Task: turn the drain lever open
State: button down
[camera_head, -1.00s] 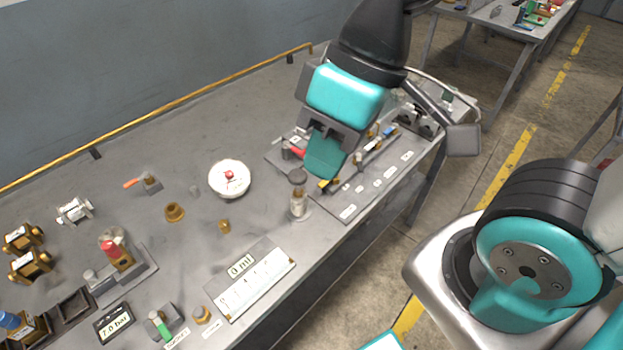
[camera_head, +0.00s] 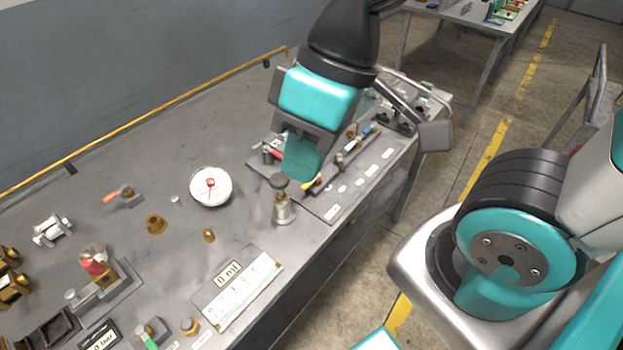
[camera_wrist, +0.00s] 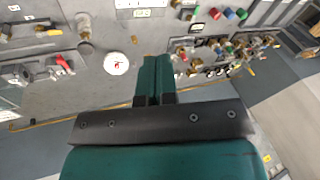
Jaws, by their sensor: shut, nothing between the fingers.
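Several small levers are in view, and I cannot tell which is the drain lever; no label for it is readable. An orange-handled lever (camera_head: 122,195) lies at the left of the bench, and a green-handled one (camera_head: 150,338) stands at the bottom left edge. A red handle (camera_head: 274,152), a yellow handle (camera_head: 312,187) and a blue one (camera_head: 364,132) sit on a grey labelled board (camera_head: 334,207). The red handle also shows in the wrist view (camera_wrist: 64,62). My gripper (camera_head: 302,158) is shut and empty, apparently above the board's left part, partly hiding it. Its fingers (camera_wrist: 153,72) meet in the wrist view.
A round white dial (camera_head: 210,188) lies left of my gripper. A metal cylinder with a dark knob (camera_head: 282,203) stands close below it. A white scale plate (camera_head: 240,290) lies at the bench's front edge. Brass fittings (camera_head: 156,224) lie further left. A yellow rail (camera_head: 150,120) runs along the back.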

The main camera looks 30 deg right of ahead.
jog(key=c, duration=1.4)
grip_release()
jog(key=shift+w+d+f, duration=0.1)
jog(key=shift+w+f, duration=0.05)
jog(key=shift+w, duration=0.1)
jog(key=shift+o, duration=1.4)
jog(key=w+d+f+m+h+b, duration=0.1)
jog(key=w+d+f+m+b, duration=0.1)
jog(key=w+m, duration=0.4)
jog(key=w+d+f+m+h+b, duration=0.1)
jog(key=w+d+f+m+b, duration=0.2)
jog(key=w+d+f+m, duration=0.1)
jog(key=shift+w+f+m+b, duration=0.35)
jog(key=shift+w+f+m, duration=0.2)
jog(key=shift+w+m, duration=0.6)
jog(key=w+d+f+m+h+b, duration=0.2)
jog(key=w+d+f+m, duration=0.4)
jog(key=m, duration=0.3)
jog(key=f, duration=1)
jog(key=w+f, duration=0.1)
jog(key=f, duration=0.5)
jog(key=shift+d, duration=0.1)
grip_shut()
